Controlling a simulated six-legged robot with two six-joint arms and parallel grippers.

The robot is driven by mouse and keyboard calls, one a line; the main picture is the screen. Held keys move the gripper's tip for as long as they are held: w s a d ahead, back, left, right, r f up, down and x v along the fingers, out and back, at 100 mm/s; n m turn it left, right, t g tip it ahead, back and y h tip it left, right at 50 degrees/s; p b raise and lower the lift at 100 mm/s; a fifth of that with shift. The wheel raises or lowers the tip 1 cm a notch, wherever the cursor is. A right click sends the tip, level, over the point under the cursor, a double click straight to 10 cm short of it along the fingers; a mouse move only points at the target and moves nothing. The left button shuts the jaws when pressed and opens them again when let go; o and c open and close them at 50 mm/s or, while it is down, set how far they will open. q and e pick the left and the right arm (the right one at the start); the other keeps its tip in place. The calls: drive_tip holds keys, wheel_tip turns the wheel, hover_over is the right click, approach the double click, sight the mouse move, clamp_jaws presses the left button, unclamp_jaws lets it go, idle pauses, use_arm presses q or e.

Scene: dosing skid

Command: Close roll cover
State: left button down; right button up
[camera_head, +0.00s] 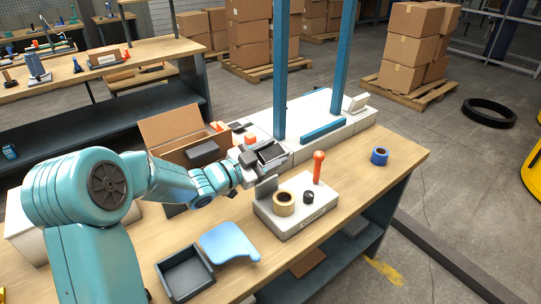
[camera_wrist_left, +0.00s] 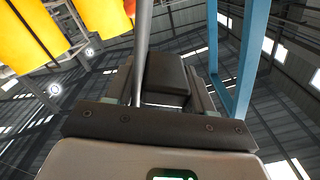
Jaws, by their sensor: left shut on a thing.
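A pale dispenser base (camera_head: 297,222) stands on the bench with a tan tape roll (camera_head: 284,203), a black knob (camera_head: 308,197) and an orange-red lever (camera_head: 318,167). A grey upright flap (camera_head: 266,187), which looks like the raised roll cover, stands at the roll's far left. My left gripper (camera_head: 268,153) is just above this flap. In the left wrist view its jaws (camera_wrist_left: 166,88) are shut on a dark grey block-like piece (camera_wrist_left: 166,72). I cannot tell whether this piece is part of the cover. My right gripper is not in view.
An open cardboard box (camera_head: 172,127) is behind my left arm. A blue scoop-shaped piece (camera_head: 228,243) and a dark tray (camera_head: 187,272) lie in front. Blue posts (camera_head: 280,70) rise behind the dispenser. A blue tape roll (camera_head: 379,156) lies right; bench there is mostly clear.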

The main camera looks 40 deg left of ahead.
use_arm(q)
drive_tip(key=shift+r, duration=0.1)
drive_tip(key=c, duration=0.6)
unclamp_jaws()
drive_tip(key=shift+s+a, duration=0.15)
drive_tip(key=shift+s, duration=0.15)
drive_tip(key=b+v, duration=0.1)
drive_tip(key=v, duration=1.4)
drive_tip(key=shift+s+b, duration=0.3)
drive_tip(key=shift+b, duration=0.05)
